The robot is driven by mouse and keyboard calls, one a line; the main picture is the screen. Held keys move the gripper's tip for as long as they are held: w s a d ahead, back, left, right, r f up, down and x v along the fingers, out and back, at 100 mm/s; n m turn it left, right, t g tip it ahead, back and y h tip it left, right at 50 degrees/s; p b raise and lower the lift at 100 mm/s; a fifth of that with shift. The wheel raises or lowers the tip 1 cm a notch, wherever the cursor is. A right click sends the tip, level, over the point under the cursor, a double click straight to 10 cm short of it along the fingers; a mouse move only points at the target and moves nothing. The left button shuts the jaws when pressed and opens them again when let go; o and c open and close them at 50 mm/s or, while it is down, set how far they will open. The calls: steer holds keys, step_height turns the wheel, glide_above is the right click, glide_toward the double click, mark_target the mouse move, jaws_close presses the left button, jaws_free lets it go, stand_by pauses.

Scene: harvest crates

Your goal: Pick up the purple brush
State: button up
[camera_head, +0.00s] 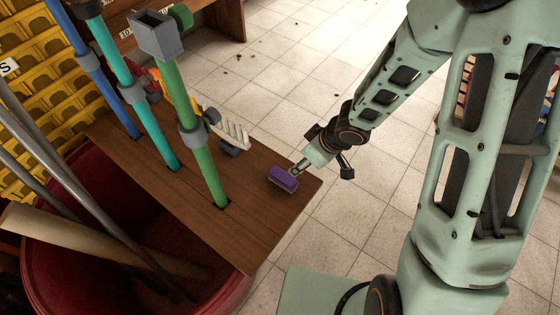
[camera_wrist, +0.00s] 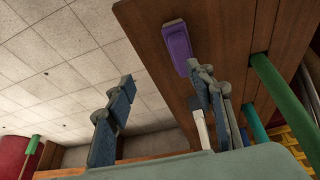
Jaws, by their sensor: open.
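The purple brush (camera_head: 283,179) lies on the wooden board near its right end in the head view. It also shows in the wrist view (camera_wrist: 177,45) at the top, as a purple block with a lighter rim. My gripper (camera_head: 321,169) is open and empty, with its fingers spread wide. One finger is close to the brush and overlaps its end in the wrist view; whether it touches cannot be told. The other finger is off to the side, over the tiled floor. In the wrist view the gripper (camera_wrist: 161,78) spans the board's edge.
The wooden board (camera_head: 245,220) holds upright blue, teal and green poles (camera_head: 195,140). A white-bristled tool (camera_head: 230,128) stands beside the green pole. A red barrel (camera_head: 60,275) is below left, and yellow crates (camera_head: 35,60) are at the left. Tiled floor to the right is mostly clear.

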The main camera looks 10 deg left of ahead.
mark_target(286, 175)
steer(key=shift+s+a+f+n+g, duration=0.2)
steer(key=shift+s+a, duration=0.35)
steer(key=shift+s, duration=0.05)
steer(key=shift+s+a+f+n+g, duration=0.2)
steer(key=shift+s+a, duration=0.35)
steer(key=b+x, duration=0.3)
steer(key=x, duration=0.1)
steer(key=shift+s+a+f, duration=0.1)
steer(key=shift+a+f, duration=0.05)
steer(key=shift+f, duration=0.05)
steer(key=shift+b+x, duration=2.3)
steer(key=shift+x, duration=0.7)
steer(key=shift+c, duration=0.3)
steer(key=c, duration=1.2)
steer(key=shift+r, duration=0.1)
